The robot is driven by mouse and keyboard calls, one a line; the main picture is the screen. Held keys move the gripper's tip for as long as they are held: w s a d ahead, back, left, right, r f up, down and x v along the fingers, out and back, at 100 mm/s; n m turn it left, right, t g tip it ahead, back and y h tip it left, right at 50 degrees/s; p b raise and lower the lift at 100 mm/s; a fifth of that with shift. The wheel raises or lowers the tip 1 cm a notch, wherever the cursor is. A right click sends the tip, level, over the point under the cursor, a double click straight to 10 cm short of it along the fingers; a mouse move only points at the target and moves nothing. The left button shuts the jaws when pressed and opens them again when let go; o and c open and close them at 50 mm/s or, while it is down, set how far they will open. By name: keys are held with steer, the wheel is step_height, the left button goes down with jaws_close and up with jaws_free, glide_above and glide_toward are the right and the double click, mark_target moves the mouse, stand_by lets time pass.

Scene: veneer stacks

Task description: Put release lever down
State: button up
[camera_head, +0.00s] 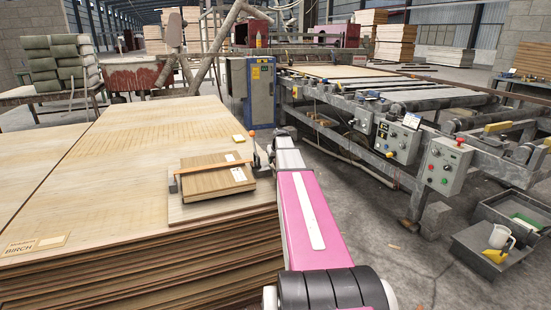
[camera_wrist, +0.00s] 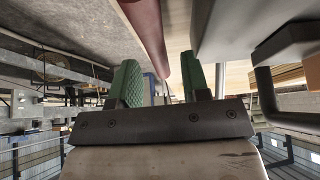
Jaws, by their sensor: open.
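A small stack of wood sheets (camera_head: 214,178) lies on a thin board at the near right corner of the large veneer stack, with an orange bar (camera_head: 205,168) across it. At the bar's right end stands an upright metal lever with an orange tip (camera_head: 251,133). My gripper (camera_head: 264,152) is just right of this lever, partly hidden by my wrist. In the wrist view its green padded fingers (camera_wrist: 160,85) are apart. A reddish rounded bar (camera_wrist: 146,28) runs in from the top towards the gap between them; I cannot tell whether it touches a finger.
The birch veneer stack (camera_head: 95,180) fills the left. A blue-grey cabinet (camera_head: 262,92) stands behind the gripper. A roller conveyor with control boxes (camera_head: 443,165) is on the right. Grey bins (camera_head: 490,255) stand on the floor. Open floor lies between stack and conveyor.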

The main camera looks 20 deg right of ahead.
steer(key=shift+v, duration=2.55)
